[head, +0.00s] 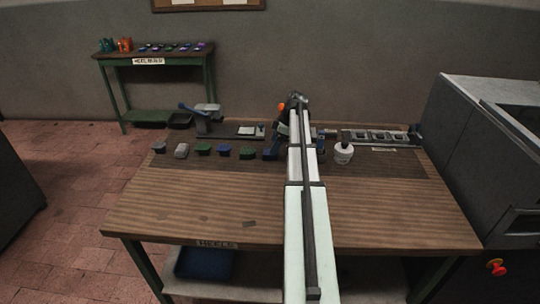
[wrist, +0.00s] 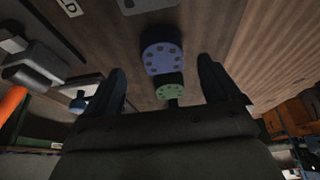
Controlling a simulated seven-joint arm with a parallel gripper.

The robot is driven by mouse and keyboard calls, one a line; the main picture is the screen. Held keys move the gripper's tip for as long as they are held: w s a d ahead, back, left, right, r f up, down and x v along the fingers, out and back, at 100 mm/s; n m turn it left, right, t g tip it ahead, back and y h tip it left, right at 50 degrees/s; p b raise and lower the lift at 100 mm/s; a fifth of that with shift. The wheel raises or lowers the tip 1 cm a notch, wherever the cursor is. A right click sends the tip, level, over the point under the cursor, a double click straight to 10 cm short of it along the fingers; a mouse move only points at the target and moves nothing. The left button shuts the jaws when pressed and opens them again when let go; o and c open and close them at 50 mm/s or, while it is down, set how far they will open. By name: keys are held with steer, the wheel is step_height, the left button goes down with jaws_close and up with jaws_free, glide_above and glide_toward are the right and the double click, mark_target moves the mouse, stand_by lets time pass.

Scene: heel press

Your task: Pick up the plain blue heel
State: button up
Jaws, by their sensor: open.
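In the wrist view my gripper (wrist: 162,66) is open, with its two dark fingers apart. Between and just beyond the fingertips is a blue heel (wrist: 160,52) with a ring of dark dots on its face. A smaller-looking green heel (wrist: 170,88) with similar dots sits next to it, between the fingers. In the head view a blue heel (head: 224,151) stands in a row on the bench, with a darker blue one (head: 270,153) near my arm. I cannot tell which blue heel is plain. My arm hides the gripper's fingertips in the head view.
The row also holds green heels (head: 203,149) and grey ones (head: 181,151). A grey press (head: 207,118) stands behind. A white jar (head: 343,153) and a metal rack (head: 378,137) are right of my arm. The front of the wooden bench (head: 190,205) is mostly clear.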

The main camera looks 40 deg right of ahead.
mark_target(267, 156)
steer(key=shift+a+x, duration=0.2)
steer(key=shift+x, duration=1.75)
steer(key=shift+s, duration=0.1)
steer(key=shift+c, duration=0.3)
steer(key=c, duration=1.3)
steer(key=shift+r, duration=0.15)
